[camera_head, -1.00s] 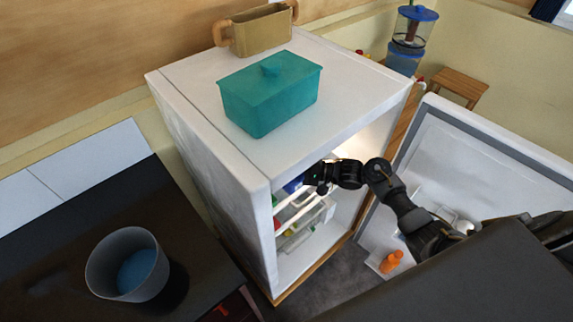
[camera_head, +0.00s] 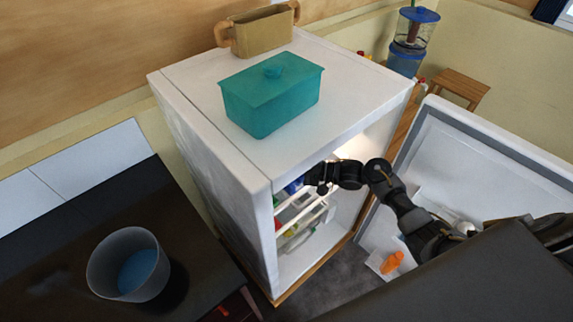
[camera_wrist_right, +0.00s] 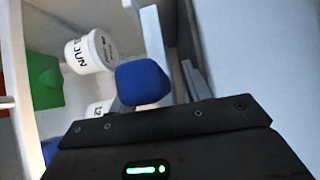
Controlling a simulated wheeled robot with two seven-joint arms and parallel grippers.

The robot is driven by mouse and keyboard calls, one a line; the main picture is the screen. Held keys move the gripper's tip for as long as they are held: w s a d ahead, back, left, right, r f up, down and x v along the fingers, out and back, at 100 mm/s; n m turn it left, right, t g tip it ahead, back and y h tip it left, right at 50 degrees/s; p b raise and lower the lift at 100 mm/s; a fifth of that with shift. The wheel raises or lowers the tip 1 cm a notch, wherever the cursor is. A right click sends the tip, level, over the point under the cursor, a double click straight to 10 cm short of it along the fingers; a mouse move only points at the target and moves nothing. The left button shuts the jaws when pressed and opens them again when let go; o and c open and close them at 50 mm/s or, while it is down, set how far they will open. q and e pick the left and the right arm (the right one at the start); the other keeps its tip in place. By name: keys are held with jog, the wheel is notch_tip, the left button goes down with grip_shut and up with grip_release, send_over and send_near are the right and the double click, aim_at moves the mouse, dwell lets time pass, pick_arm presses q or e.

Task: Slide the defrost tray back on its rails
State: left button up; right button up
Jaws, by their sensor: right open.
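The white fridge (camera_head: 215,185) stands open, with wire-like white shelf rails (camera_head: 302,214) visible inside. I cannot pick out the defrost tray with certainty in either view. My right gripper (camera_head: 318,180) reaches into the upper part of the fridge opening from the right, its tips partly hidden by the fridge top and shadow. In the right wrist view, the gripper's dark body fills the bottom; a blue rounded object (camera_wrist_right: 142,82) and a white tub with dark lettering (camera_wrist_right: 90,52) lie beyond it. The gripper is open. My left gripper is not in view.
The fridge door (camera_head: 485,165) is swung open at right, with an orange item (camera_head: 391,262) low in it. A teal lidded box (camera_head: 270,95) and a tan pot (camera_head: 262,32) stand on the fridge top. A bucket (camera_head: 128,265) stands on the dark counter at left.

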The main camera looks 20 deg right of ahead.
jog(key=b+v, duration=0.3)
jog(key=v, duration=0.7)
jog(key=shift+s+d, duration=0.15)
jog(key=shift+d, duration=0.15)
